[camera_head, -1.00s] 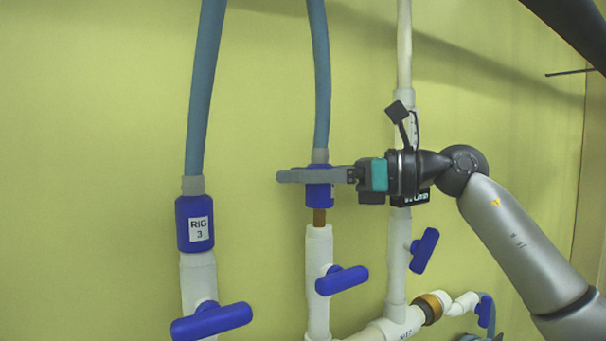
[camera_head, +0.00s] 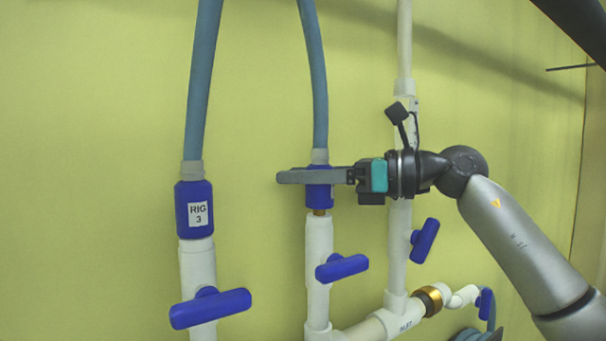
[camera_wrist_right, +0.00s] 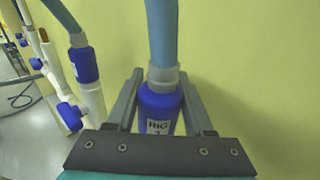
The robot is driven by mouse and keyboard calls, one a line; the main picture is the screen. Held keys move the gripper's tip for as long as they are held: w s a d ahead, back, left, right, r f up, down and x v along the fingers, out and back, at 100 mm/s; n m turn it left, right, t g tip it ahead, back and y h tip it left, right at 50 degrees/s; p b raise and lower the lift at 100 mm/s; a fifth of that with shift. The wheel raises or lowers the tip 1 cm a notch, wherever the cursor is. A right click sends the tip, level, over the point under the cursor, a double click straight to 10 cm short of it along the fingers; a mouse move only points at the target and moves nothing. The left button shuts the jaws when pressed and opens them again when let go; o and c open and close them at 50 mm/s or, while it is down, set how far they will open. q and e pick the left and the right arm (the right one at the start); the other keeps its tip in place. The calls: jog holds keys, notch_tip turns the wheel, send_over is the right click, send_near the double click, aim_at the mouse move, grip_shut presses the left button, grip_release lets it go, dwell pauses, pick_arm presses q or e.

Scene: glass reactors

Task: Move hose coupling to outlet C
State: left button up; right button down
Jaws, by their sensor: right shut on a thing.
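My right gripper (camera_head: 300,176) is shut on a blue hose coupling (camera_head: 319,200), one finger on each side, with a blue-grey hose (camera_head: 313,85) rising from it. In the right wrist view the coupling (camera_wrist_right: 158,108) sits upright between the fingers, its label reading "RIG" with the number partly hidden. The coupling is above the middle white outlet pipe (camera_head: 318,240). A short piece of brass stub (camera_head: 319,212) shows between coupling and pipe. No outlet letter can be read. My left gripper is not in view.
A second coupling labelled RIG 3 (camera_head: 194,210) sits on the left pipe (camera_head: 197,265). Blue valve handles (camera_head: 341,267) stick out from the pipes. A taller white pipe (camera_head: 398,245) stands behind my right wrist. A bare pipe with a brass stub (camera_wrist_right: 43,35) shows in the wrist view.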

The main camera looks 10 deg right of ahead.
jog(key=shift+f+b, duration=0.4)
jog(key=shift+f, duration=0.1)
dwell(0.3)
jog(key=shift+c, duration=1)
grip_release()
jog(key=b+v, duration=0.4)
jog(key=v, duration=1.1)
jog(key=shift+d, duration=0.15)
